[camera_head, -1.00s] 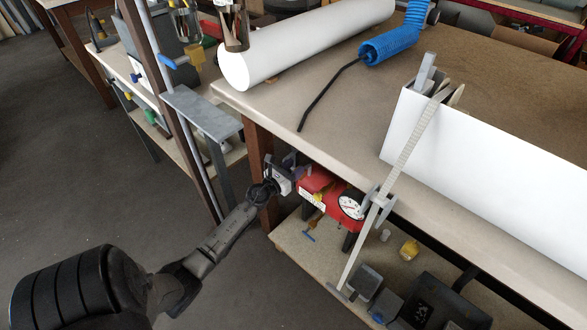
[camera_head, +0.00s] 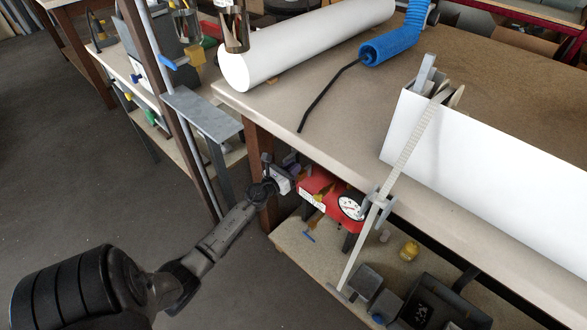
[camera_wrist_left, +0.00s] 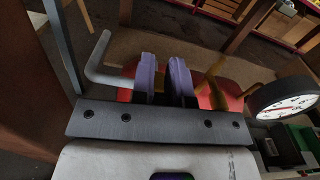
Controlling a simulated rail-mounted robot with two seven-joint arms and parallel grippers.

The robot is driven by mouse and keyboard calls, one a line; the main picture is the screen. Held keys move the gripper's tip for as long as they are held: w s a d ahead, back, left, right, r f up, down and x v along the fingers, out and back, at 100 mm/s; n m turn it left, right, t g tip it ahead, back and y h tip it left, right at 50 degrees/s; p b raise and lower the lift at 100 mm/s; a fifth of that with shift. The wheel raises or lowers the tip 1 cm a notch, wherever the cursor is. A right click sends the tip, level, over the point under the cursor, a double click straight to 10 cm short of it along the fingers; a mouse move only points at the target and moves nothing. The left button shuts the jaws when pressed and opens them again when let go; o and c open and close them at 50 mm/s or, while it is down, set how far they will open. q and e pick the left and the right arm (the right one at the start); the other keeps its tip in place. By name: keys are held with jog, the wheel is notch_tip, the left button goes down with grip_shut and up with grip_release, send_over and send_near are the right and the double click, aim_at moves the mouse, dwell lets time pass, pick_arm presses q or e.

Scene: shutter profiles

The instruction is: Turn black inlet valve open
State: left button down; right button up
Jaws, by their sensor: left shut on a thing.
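A red unit with a round white gauge (camera_head: 352,206) sits under the front edge of the workbench; its red body (camera_head: 313,190) also shows in the left wrist view (camera_wrist_left: 228,85). My left gripper (camera_head: 290,168) reaches the left end of this unit from the lower left. In the left wrist view its two purple-padded fingers (camera_wrist_left: 164,78) are close together, with a narrow dark part between them. They are shut on what appears to be the black inlet valve, mostly hidden by the fingers. A yellow lever (camera_wrist_left: 213,84) stands just right of the fingers. My right gripper is not in view.
A bent grey rod (camera_wrist_left: 97,62) is left of the fingers. The workbench leg (camera_head: 258,165) is close to my gripper. A white roll (camera_head: 300,45), a blue coiled hose (camera_head: 388,45) and a white box profile (camera_head: 480,145) lie on the workbench. A lower shelf (camera_head: 290,240) holds small items.

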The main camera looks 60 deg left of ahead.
pick_arm(q)
jog(key=s+a+f+n+p, duration=0.1)
jog(key=a+f+n, duration=0.3)
jog(key=n, duration=1.2)
jog(key=shift+s+a+f+n+p, duration=0.2)
jog(key=shift+a+f+n+p, duration=0.2)
jog(key=shift+f, duration=0.3)
jog(key=c, duration=1.1)
grip_release()
jog(key=shift+d, duration=0.1)
